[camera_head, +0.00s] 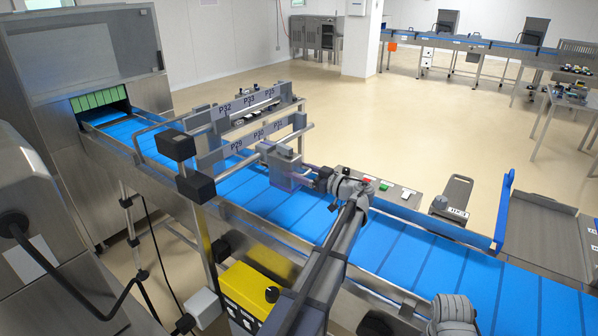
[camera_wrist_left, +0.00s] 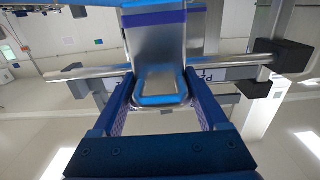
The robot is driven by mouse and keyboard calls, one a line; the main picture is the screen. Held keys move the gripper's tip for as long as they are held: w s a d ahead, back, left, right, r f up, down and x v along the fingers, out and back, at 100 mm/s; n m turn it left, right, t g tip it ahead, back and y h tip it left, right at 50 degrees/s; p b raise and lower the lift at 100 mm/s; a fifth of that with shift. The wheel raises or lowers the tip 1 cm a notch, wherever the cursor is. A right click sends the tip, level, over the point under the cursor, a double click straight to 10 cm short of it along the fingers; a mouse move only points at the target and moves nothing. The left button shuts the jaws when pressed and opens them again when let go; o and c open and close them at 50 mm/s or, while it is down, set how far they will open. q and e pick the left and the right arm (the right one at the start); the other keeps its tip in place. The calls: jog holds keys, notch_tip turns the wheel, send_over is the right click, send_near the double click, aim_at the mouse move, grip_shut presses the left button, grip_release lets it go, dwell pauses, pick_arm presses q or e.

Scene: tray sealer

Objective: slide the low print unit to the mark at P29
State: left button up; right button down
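The low print unit (camera_head: 283,160) is a small grey metal block on the low rail over the blue belt. It sits near the P30 and P31 labels, to the right of the P29 mark (camera_head: 237,147). My left gripper (camera_head: 308,178) reaches it from the belt side. In the left wrist view the unit's blue-rimmed handle (camera_wrist_left: 160,98) lies between the two blue fingers of my left gripper (camera_wrist_left: 160,88), which appear to press on its sides. The unit's far side is hidden.
A higher rail with labels P32 and P33 (camera_head: 249,101) runs behind the low one. Black blocks (camera_head: 196,187) end the rails at the left. The blue conveyor belt (camera_head: 400,250) runs beneath. A yellow box (camera_head: 246,287) stands at the near side.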

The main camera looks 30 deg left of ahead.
pick_arm(q)
grip_shut()
dwell(0.4)
jog(key=s, duration=1)
jog(key=shift+a, duration=0.4)
jog(key=shift+o, duration=1.4)
grip_release()
jog(key=d, duration=0.8)
jog(key=shift+s, duration=0.3)
